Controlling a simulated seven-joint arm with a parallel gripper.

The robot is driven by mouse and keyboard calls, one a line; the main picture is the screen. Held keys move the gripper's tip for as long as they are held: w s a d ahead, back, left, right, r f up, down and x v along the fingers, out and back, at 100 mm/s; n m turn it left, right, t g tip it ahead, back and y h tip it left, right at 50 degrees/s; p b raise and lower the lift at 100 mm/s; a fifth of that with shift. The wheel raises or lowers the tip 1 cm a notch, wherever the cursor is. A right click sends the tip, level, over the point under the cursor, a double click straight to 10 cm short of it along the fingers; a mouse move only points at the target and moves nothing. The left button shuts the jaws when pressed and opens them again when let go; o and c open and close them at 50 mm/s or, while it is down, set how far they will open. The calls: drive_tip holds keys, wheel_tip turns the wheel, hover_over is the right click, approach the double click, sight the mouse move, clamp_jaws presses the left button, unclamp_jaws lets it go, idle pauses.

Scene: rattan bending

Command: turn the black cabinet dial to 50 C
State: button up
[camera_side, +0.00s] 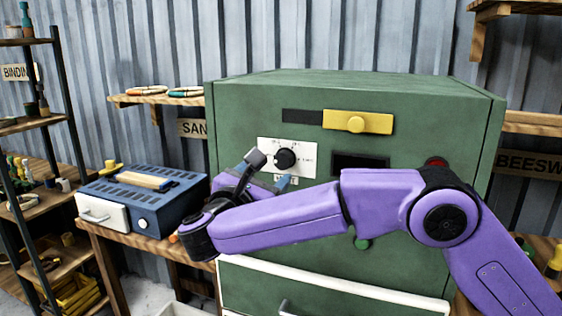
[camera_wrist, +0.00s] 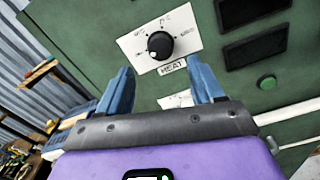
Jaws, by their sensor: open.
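The black dial (camera_side: 285,158) is on a white plate (camera_side: 300,145) on the front of the green cabinet (camera_side: 415,135). In the wrist view the dial (camera_wrist: 160,45) lies just beyond the fingertips, between their lines. It has a pale mark at its lower left; small scale labels surround it, too blurred to read for certain. The word HEAT is on a label below it. My gripper (camera_wrist: 161,76) is open and empty, its two blue fingers below and either side of the dial, apart from it. In the side view one blue fingertip shows just below the plate.
The cabinet front also has a yellow slider (camera_side: 357,122), a dark display (camera_side: 360,164), a red button (camera_side: 437,162) and a green button (camera_wrist: 266,82). A blue box (camera_side: 160,205) with a white drawer stands on the bench at left. A shelf rack (camera_side: 62,120) stands at far left.

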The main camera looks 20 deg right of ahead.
sight(282, 160)
drive_tip(key=x, duration=0.8)
drive_tip(key=shift+w+d, duration=0.15)
drive_tip(key=shift+w, duration=0.05)
drive_tip(key=c, duration=1.1)
